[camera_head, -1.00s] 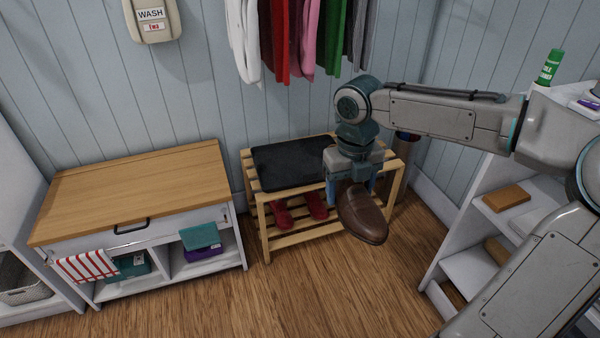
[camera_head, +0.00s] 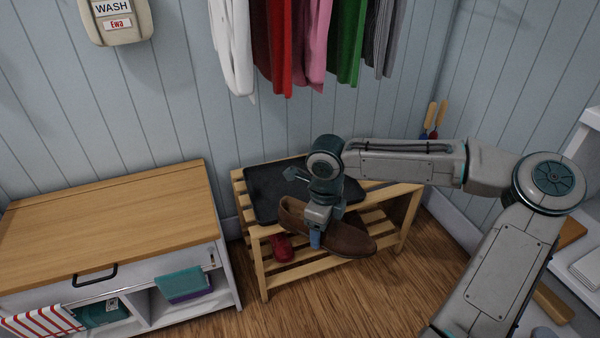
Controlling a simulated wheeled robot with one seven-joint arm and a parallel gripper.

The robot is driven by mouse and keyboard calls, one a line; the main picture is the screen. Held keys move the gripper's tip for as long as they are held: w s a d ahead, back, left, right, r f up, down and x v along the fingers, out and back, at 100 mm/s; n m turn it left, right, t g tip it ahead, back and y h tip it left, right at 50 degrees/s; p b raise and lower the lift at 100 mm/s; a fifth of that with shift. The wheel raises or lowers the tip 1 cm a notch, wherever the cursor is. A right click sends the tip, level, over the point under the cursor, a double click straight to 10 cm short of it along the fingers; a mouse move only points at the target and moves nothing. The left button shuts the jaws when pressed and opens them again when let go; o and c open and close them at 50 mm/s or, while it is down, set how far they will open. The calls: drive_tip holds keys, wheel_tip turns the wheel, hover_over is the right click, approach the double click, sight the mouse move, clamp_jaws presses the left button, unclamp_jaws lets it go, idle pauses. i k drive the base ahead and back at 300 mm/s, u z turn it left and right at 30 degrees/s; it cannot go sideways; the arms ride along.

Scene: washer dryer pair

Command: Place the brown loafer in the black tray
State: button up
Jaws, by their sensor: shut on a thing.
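The brown loafer (camera_head: 345,240) is held in my gripper (camera_head: 315,238), which is shut on it. The loafer lies lengthwise across the view, its toe pointing right and its open heel end to the left. It appears in front of and above the wooden rack. The black tray (camera_head: 262,190) lies on the rack's top at the left. My gripper and the loafer hide the tray's front right part. I cannot tell how high the loafer is above the rack.
The slatted wooden rack (camera_head: 262,268) has a red shoe (camera_head: 281,248) on its lower shelf. A wood-topped cabinet (camera_head: 120,215) stands to the left. Clothes (camera_head: 310,45) hang above the rack. White shelves stand at the right, partly behind my arm.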

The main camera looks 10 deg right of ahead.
sight(305, 192)
drive_tip(key=i, duration=0.9)
